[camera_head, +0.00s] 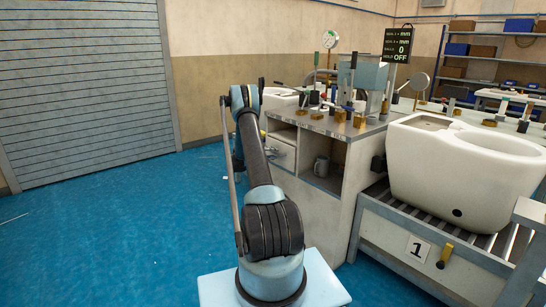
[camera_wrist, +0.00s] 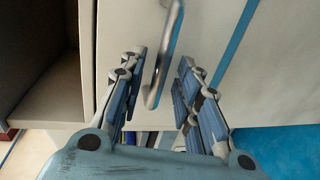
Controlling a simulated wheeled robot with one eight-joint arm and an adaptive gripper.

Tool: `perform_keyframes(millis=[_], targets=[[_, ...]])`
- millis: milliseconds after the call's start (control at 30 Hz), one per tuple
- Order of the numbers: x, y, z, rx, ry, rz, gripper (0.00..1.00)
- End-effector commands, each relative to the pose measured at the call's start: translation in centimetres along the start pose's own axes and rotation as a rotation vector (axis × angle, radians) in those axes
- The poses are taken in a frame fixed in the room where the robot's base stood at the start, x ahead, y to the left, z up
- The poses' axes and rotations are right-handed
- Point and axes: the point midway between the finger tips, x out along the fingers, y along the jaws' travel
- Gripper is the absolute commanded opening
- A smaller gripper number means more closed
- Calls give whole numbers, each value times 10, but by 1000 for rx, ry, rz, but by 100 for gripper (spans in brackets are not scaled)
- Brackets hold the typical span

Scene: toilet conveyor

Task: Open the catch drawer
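In the wrist view a curved metal bar handle (camera_wrist: 163,60) stands out from a pale panel (camera_wrist: 200,28), which looks like the front of the catch drawer. The handle's lower end lies between the two fingers of my gripper (camera_wrist: 160,85). The fingers are spread, with a visible gap on both sides of the handle, and hold nothing. In the head view the grey cabinet (camera_head: 317,215) stands right of my arm. Its drawer area (camera_head: 283,154) is partly hidden behind my arm, and I cannot make out my gripper there. I cannot tell whether the drawer is fully closed.
An open dark compartment (camera_wrist: 30,50) lies left of the panel in the wrist view. A white toilet (camera_head: 455,165) rests on the roller conveyor (camera_head: 430,255) at right. Blue floor (camera_head: 110,220) is clear at left.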

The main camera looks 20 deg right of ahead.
Motion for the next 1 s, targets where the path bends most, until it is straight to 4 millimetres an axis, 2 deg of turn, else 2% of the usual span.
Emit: perform_keyframes(millis=[133,433,467,567,600,833,1000], targets=[[8,0,0,0,0,0,31],[10,0,0,0,0,0,31],[10,0,0,0,0,0,26],[10,0,0,0,0,0,3],[10,0,0,-1,0,0,0],[10,0,1,0,-1,-1,0],[13,0,10,3,-15,-1,0]])
